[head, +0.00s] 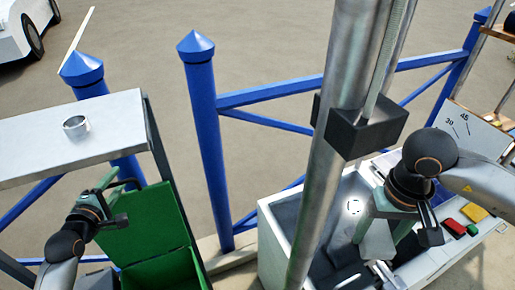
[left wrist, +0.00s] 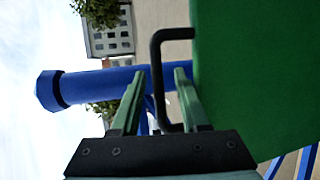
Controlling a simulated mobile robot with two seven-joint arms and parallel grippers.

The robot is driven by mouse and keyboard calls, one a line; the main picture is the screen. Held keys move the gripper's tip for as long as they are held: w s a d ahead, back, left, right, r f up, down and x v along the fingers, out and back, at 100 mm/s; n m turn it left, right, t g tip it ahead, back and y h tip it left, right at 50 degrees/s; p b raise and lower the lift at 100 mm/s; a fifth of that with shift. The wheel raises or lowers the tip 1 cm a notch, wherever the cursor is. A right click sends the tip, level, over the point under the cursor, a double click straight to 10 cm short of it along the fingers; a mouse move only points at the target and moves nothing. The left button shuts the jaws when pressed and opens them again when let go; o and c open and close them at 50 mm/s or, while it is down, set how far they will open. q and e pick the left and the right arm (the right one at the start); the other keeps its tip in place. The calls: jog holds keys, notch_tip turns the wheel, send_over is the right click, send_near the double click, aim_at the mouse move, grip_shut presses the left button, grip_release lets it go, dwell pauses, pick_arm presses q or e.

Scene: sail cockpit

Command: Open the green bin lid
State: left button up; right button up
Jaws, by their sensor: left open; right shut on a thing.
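The green bin (head: 165,273) stands at the lower left in the head view. Its green lid (head: 150,222) is raised and stands steeply up behind the opening. The lid also fills the right of the left wrist view (left wrist: 255,75). A black bar handle (left wrist: 158,75) sticks out from the lid. My left gripper (head: 108,187) is open at the lid's upper edge. In the left wrist view its fingers (left wrist: 157,85) lie on either side of the handle, with gaps. My right gripper (head: 393,235) is shut on a grey thing, partly hidden, over the white-sided basin.
A metal shelf (head: 60,140) with a silver ring (head: 75,126) is above and left of the bin. A thick metal pole (head: 335,150) with a black block stands between my arms. Blue posts and rails (head: 205,140) run behind. A white basin (head: 275,240) is at right.

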pick_arm(q)
jog(key=shift+x, duration=0.95)
grip_shut()
dwell(0.8)
